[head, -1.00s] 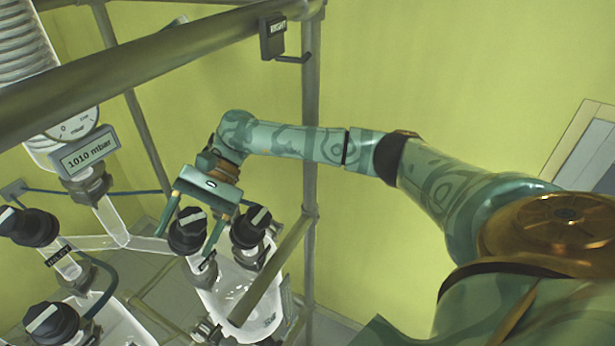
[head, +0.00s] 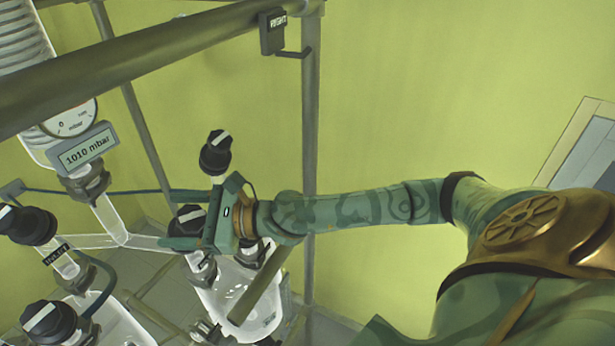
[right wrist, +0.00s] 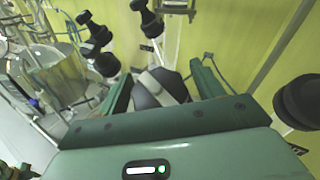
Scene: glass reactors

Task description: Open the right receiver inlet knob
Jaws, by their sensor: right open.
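A black knob with a white stripe (head: 190,214) tops the left fitting of the right glass receiver (head: 235,290). A label below it is too small to read. My right gripper (head: 184,220) comes in from the right, open, with one finger on either side of this knob. In the right wrist view the knob (right wrist: 160,88) sits between the two spread fingers (right wrist: 162,85); I cannot tell whether they touch it. The receiver's other top knob is mostly hidden behind my right gripper and wrist. My left gripper is not in view.
Another striped black knob (head: 215,152) stands just above my gripper. Two more knobs (head: 30,225) (head: 50,325) are at the left, one near an INLET label (head: 58,254). A pressure display (head: 85,150) reads 1010 mbar. Metal frame bars (head: 310,120) stand close behind my arm.

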